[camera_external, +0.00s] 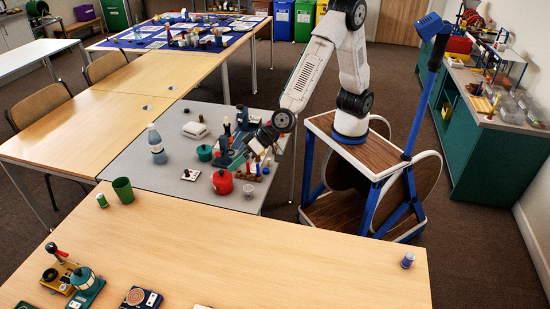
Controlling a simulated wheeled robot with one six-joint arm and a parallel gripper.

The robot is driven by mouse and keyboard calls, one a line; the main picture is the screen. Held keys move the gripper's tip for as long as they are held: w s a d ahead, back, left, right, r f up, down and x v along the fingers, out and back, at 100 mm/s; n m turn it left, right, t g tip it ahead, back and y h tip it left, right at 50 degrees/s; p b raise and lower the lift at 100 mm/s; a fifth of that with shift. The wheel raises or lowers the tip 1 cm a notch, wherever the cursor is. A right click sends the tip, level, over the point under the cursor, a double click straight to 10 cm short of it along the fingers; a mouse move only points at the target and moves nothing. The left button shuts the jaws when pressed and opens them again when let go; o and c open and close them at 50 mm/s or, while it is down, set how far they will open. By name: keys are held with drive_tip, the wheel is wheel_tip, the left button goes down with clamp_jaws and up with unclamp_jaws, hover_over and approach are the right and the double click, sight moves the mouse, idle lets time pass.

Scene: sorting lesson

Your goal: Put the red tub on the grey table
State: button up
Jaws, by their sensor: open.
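A round red tub (222,183), with what looks like a small knob on top, stands upright on the grey table (135,172) near its front edge. My gripper (256,145) is open above the right part of the grey table, up and to the right of the red tub and apart from it. Dark items crowd behind and under the gripper, so its fingertips are hard to make out. I cannot tell whether anything is between the jaws.
A green tub (205,153), a bottle (156,146), a white block (194,130), a small switch board (191,174) and a clear cup (249,191) share the grey table. Dark blue equipment (223,148) stands beside my gripper. The table's left front is clear. A wooden table (260,255) lies in front.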

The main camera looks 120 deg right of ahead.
drive_tip(key=s+r+n+g+y, duration=0.3)
drive_tip(key=s+r+n+y, duration=0.3)
drive_tip(key=s+r, duration=0.7)
drive_tip(key=s+d+f+g+h, duration=0.1)
drive_tip(key=s+d+g, duration=0.1)
drive_tip(key=s, duration=0.8)
drive_tip(key=s+d+f+n+g+h, duration=0.1)
drive_tip(key=s+d, duration=0.4)
drive_tip(key=s, duration=0.5)
drive_tip(key=s+d+n+g+h, duration=0.1)
drive_tip(key=s+d+g+h, duration=0.1)
drive_tip(key=s, duration=0.8)
drive_tip(key=shift+s+d+f+g, duration=0.25)
drive_tip(key=shift+d+f+g, duration=0.15)
drive_tip(key=shift+d+g, duration=0.35)
